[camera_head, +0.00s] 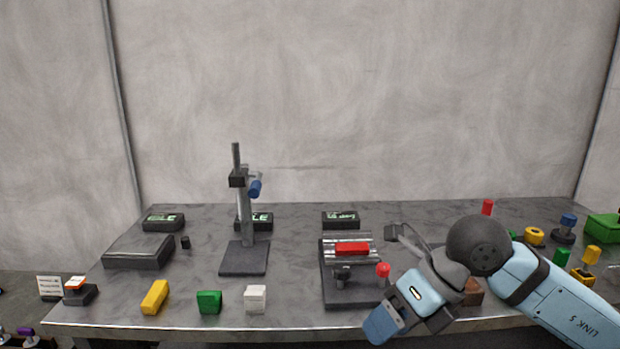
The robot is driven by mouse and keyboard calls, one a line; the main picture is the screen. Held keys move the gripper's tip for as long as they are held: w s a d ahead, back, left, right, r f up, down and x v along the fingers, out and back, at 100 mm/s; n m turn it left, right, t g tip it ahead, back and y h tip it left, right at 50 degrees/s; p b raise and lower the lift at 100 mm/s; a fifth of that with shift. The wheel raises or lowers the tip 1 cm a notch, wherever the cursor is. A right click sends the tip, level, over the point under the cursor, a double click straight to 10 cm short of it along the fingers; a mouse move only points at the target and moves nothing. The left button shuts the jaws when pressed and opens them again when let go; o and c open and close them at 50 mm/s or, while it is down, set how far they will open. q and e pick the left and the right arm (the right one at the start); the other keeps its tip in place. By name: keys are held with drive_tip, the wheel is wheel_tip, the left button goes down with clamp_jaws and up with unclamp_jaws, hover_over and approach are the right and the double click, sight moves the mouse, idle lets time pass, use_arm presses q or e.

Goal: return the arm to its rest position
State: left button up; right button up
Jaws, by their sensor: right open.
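My right arm comes in from the right, its light blue link and dark round joint over the table's right half. My right gripper (386,320) hangs at the table's front edge, angled down and to the left. It is open, with nothing seen between its jaws. It is apart from the dark fixture (350,298) behind it, which has a red block (352,249) in it and a red knob (383,270). My left gripper is not in view.
Yellow (155,297), green (209,301) and white (255,299) blocks lie along the front of the grey table (210,222). A stand with a post (246,215) rises at left centre. A brown block (473,292) sits partly behind my arm. Several small coloured parts crowd the right side.

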drive_tip(key=s+a+r+m+g+y, duration=0.2)
drive_tip(key=s+a+m+g+y, duration=0.15)
drive_tip(key=s+a+y, duration=0.7)
drive_tip(key=w+d+f+m+t+h, duration=0.2)
drive_tip(key=w+d+f+m+t, duration=0.25)
drive_tip(key=m+t, duration=0.75)
drive_tip(key=w+d+f+m+t+h, duration=0.3)
drive_tip(key=d+f+m+t, duration=0.3)
drive_tip(key=m+t, duration=0.65)
drive_tip(key=s+d+f+m+g+h, duration=0.35)
drive_tip(key=s+f+m+g, duration=0.2)
drive_tip(key=f, duration=0.55)
drive_tip(key=s+d+f+m+g+h, duration=0.3)
drive_tip(key=s+f+m+g+h, duration=0.15)
drive_tip(key=f+m, duration=0.4)
use_arm(q)
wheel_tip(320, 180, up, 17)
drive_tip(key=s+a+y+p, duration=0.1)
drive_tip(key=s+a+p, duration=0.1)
drive_tip(key=p, duration=2.5)
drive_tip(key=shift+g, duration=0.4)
use_arm(e)
wheel_tip(320, 180, up, 15)
drive_tip(key=s+d+n+h, duration=0.1)
drive_tip(key=s, duration=0.1)
drive_tip(key=shift+s+d+n+g, duration=0.25)
drive_tip(key=shift+d+n+g, duration=0.05)
drive_tip(key=shift+d, duration=0.1)
